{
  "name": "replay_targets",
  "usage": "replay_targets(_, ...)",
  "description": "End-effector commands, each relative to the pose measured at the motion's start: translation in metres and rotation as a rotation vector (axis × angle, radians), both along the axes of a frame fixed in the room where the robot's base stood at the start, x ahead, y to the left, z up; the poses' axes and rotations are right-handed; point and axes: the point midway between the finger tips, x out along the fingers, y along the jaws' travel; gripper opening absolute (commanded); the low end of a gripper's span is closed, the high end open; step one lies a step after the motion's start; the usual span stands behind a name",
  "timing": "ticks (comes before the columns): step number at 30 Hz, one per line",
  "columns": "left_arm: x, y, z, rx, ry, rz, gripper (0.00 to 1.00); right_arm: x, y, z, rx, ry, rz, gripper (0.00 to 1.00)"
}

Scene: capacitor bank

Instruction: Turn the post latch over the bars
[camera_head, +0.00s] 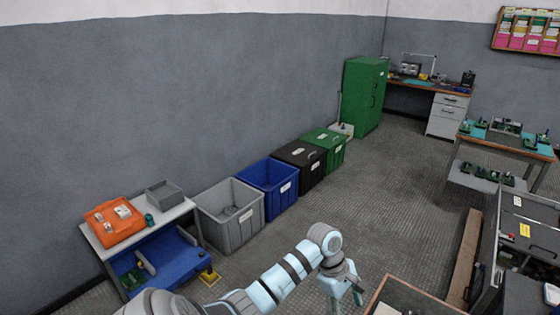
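My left arm reaches in from the bottom edge, and its gripper (347,296) points down near the bottom centre. The fingers are small and partly cut off by the bottom edge, so I cannot tell whether they are open or shut. I cannot make out a post latch or bars. A grey metal cabinet or frame (528,222) stands at the right edge, partly cut off, with a yellow label on it. My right gripper is not in view.
A brown-rimmed tray or crate (384,291) is just right of my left gripper. A brown plank-like piece (463,258) lies beside the grey cabinet. Grey (240,232), blue (268,189), black (302,170) and green bins line the wall. Open floor (390,195) lies between.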

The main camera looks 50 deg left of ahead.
Motion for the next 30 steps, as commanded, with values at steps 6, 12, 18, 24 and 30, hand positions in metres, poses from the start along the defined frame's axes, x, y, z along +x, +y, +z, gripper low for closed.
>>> replay_targets(6,-0.010,0.006,-0.068,0.061,-0.042,-0.078,0.55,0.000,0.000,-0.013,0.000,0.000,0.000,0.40)
replay_targets(12,-0.027,0.012,-0.125,0.133,-0.076,-0.170,0.55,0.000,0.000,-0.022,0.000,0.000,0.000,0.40)
replay_targets(18,-0.051,0.019,-0.179,0.211,-0.099,-0.279,0.55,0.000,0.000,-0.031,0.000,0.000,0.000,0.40)
replay_targets(24,-0.082,0.025,-0.230,0.292,-0.112,-0.411,0.55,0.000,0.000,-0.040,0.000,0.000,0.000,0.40)
replay_targets(30,-0.119,0.028,-0.277,0.368,-0.119,-0.562,0.55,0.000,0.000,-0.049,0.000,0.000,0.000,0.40)
